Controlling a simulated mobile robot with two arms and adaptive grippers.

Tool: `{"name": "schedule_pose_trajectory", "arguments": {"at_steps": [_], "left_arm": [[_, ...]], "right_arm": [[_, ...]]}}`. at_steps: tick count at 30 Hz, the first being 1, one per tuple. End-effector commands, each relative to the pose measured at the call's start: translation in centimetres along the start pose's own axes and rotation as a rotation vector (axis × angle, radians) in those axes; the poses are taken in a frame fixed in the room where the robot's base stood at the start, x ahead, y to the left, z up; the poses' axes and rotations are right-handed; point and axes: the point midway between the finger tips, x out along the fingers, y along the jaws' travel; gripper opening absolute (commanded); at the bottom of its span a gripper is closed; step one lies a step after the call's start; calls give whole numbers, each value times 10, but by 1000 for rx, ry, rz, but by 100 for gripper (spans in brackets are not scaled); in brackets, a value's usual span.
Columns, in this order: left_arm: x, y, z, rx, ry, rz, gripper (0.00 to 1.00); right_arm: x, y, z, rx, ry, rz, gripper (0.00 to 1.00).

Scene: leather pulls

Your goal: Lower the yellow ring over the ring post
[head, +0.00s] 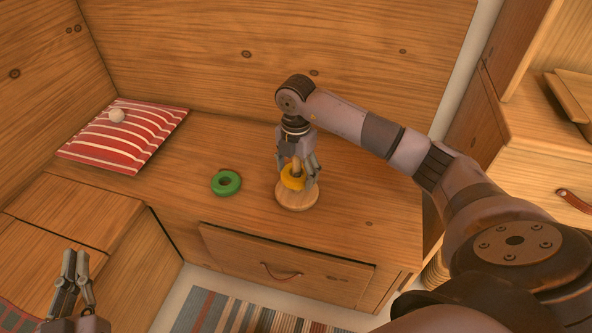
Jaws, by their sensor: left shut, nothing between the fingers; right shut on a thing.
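The ring is at the ring post, whose round wooden base (297,202) stands on the wooden bench. The fingers and the ring hide most of the post, so I cannot tell whether the ring rests on anything. My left gripper (75,268) is shut and empty at the lower left, well away from the post.
A green ring (226,183) lies flat on the bench (360,205), left of the post. A red striped cushion (122,136) with a small pale ball (117,115) on it lies further left. A drawer with a leather pull (281,273) is in the bench front. A striped rug (235,315) lies below.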

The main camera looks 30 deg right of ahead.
Motion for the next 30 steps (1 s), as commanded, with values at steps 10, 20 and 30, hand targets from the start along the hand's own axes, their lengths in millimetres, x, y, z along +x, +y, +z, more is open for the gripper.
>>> {"name": "schedule_pose_trajectory", "arguments": {"at_steps": [10, 20, 30], "left_arm": [[0, 0, -1, 0, 5, 0, 0], [1, 2, -15, -2, 87, 4, 0], [-1, 4, -30, -3, 174, 8, 0]], "right_arm": [[1, 0, 0, 0, 0, 0, 40], [10, 0, 0, 0, 0, 0, 40], [19, 0, 0, 0, 0, -1, 40]]}}
